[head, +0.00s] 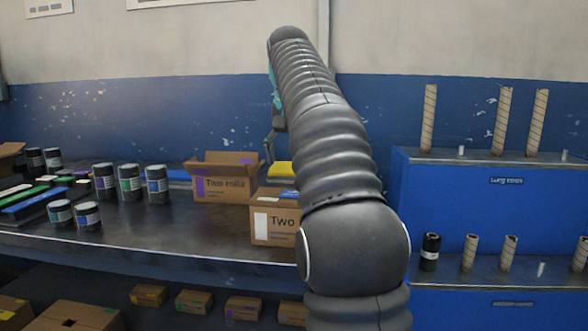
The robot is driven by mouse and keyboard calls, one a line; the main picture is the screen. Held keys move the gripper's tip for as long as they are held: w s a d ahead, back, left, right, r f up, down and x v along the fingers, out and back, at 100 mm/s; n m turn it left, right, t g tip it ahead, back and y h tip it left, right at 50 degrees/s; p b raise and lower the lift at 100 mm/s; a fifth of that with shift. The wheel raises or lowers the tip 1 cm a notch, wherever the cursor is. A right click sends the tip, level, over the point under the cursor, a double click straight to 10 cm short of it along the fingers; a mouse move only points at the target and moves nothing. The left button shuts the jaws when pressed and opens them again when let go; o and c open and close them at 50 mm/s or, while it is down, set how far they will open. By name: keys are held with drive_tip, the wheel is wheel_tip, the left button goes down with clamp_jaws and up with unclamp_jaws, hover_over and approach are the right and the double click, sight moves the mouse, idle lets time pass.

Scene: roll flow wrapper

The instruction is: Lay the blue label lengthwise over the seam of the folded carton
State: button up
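A blue strip (33,200), which looks like the blue label, lies among flat coloured strips at the left of the bench. A brown carton marked "Two" (272,222) stands at the bench's front, its right part hidden behind my arm; its top looks closed, but I cannot make out the seam. Behind it, another carton (222,185) has raised flaps. My gripper (270,150) is mostly hidden behind my arm. A finger shows pointing down near the open carton's right side. I cannot see its opening or anything held.
Several dark jars (130,183) stand on the bench left of the cartons. A yellow-topped item (281,169) sits behind the front carton. A blue stepped rack (480,210) with upright cardboard tubes stands at right. The bench front between jars and cartons is clear.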

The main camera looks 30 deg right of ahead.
drive_tip(key=shift+s+r, duration=0.1)
drive_tip(key=shift+r, duration=0.3)
drive_tip(key=shift+s+a, duration=0.1)
